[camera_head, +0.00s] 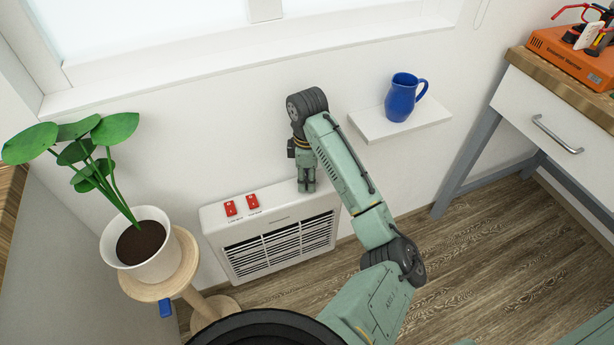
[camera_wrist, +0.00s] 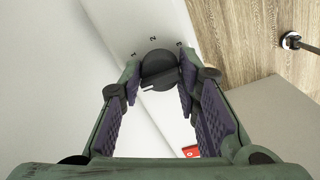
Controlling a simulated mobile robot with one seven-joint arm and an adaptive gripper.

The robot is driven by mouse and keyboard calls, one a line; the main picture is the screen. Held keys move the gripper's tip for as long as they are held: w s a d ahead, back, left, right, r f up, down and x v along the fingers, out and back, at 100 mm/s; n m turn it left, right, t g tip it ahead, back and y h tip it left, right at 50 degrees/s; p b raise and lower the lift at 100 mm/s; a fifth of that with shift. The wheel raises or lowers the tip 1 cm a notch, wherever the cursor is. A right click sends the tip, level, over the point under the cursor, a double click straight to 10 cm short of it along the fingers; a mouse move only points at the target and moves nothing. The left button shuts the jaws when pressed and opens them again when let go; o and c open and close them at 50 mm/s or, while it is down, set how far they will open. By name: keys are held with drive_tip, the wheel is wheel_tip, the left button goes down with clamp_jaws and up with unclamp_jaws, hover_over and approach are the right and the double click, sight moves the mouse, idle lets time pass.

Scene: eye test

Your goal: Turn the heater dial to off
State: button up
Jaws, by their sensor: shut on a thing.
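The white heater (camera_head: 270,230) stands low against the wall in the head view, with a slatted front grille. My gripper (camera_head: 306,184) points down at the right end of its top. The black round dial (camera_wrist: 160,66) shows in the wrist view between my two fingertips, which are shut on its sides. The dial has a raised bar across it, and small marks are printed around it on the white top. I cannot read clearly which mark it points to. In the head view my gripper hides the dial.
Two red switches (camera_head: 242,205) sit on the heater top, left of my gripper. A potted plant (camera_head: 140,245) on a wooden stand is at the left. A blue jug (camera_head: 402,98) stands on a small wall shelf (camera_head: 375,125) at the right. A desk (camera_head: 560,110) is further right.

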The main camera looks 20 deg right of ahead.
sight(307, 178)
drive_tip(key=o, duration=1.2)
wheel_tip(307, 178, up, 12)
idle(0.4)
